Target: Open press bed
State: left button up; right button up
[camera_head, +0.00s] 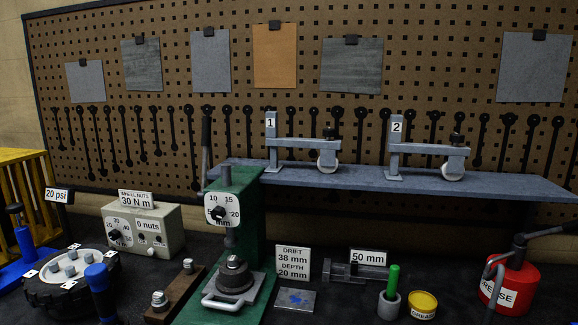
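A green press (244,203) stands on the bench near the middle. Its white dial plate (222,209) is marked 10, 15, 20 and mm. A lever with a black grip (206,131) rises at its left. The press bed (235,295) is a pale plate at the foot, with a looped handle (221,304) facing front. A dark round part (235,276) sits on the bed under the ram. I cannot tell whether the bed is slid out. Neither of my grippers shows in this view.
A bolted hub (72,264) and blue-handled tool (101,290) stand left, with a 30 N m box (144,226) behind. A brown block with bolts (176,290) is beside the bed. A grey plate (294,300), green-handled tool (391,284) and red grease can (515,282) are right.

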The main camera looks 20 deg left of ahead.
aim_at(241, 287)
jog(key=u, duration=1.25)
